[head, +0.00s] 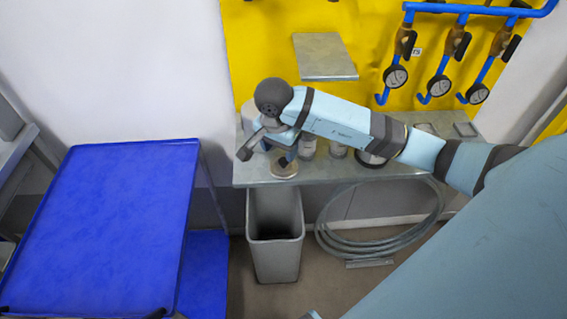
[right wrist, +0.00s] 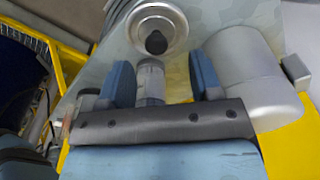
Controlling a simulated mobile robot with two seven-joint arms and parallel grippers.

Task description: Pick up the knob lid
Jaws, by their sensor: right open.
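The knob lid, a round metal disc with a dark knob, shows at the top of the right wrist view (right wrist: 157,22). In the head view a round pale piece that looks like this lid (head: 284,171) lies near the front edge of the grey bench (head: 330,180). My right gripper (head: 284,158) is just above it, partly hiding it. In the right wrist view the two blue fingers of my right gripper (right wrist: 164,78) are apart with nothing held between them. The knob shows just past the fingertips, roughly centred between them. My left gripper is not in view.
Metal cylinders stand behind the gripper, a small one (right wrist: 150,82) and a large one (right wrist: 252,75). A grey bin (head: 275,255) stands below the bench edge, beside a coiled hose (head: 380,245). A blue table (head: 110,230) at left is clear.

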